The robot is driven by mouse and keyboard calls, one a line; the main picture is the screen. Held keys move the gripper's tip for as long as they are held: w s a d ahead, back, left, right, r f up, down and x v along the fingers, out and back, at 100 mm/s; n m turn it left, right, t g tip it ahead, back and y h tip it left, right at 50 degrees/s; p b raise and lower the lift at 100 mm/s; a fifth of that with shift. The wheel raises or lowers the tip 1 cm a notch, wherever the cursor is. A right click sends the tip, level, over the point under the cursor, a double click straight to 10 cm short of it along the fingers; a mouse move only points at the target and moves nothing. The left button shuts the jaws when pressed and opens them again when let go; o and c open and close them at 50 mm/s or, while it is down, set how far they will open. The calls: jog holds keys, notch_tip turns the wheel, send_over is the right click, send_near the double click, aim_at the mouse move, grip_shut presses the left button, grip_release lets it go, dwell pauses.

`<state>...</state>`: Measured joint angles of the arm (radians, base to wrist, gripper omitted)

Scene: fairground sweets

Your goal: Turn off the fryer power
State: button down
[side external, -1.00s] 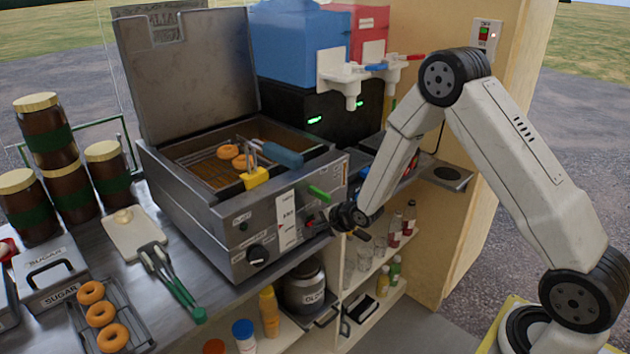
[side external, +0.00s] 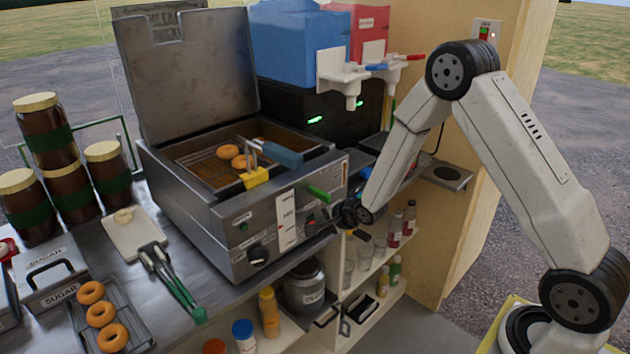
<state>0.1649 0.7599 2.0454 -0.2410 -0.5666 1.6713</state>
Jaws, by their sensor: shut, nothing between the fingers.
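The fryer (side external: 230,215) is a steel box with its lid (side external: 190,80) raised, standing on the counter in the side external view. Its front panel carries a black knob (side external: 258,255), a small green spot (side external: 243,226), a white label strip (side external: 286,218) and, further right, a small red detail (side external: 311,216) that may be a switch. My gripper (side external: 322,224) is shut and empty at the right part of this panel, pointing left. It partly covers the controls there. I cannot tell whether it touches the panel or which way any switch is set.
Orange doughnuts (side external: 238,160) lie in the fryer, beside a blue-handled basket (side external: 282,153). A green handle (side external: 318,193) juts from the front. Shelves with bottles (side external: 395,270) lie below the gripper. A wall switch (side external: 486,33) is at the top right.

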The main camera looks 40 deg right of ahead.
jog(key=v, duration=1.2)
dwell(0.3)
jog(key=shift+r, duration=0.1)
jog(key=shift+s, duration=0.1)
jog(key=s+a+n+g, duration=0.3)
jog(key=s+n, duration=0.3)
jog(key=n, duration=0.3)
jog(key=s+a+r+n+g, duration=0.1)
jog(key=s+a+n+g, duration=0.2)
jog(key=s+n, duration=0.4)
jog(key=shift+s+n+g, duration=0.3)
jog(key=shift+n+g, duration=0.5)
jog(key=shift+n, duration=0.2)
jog(key=shift+a, duration=0.1)
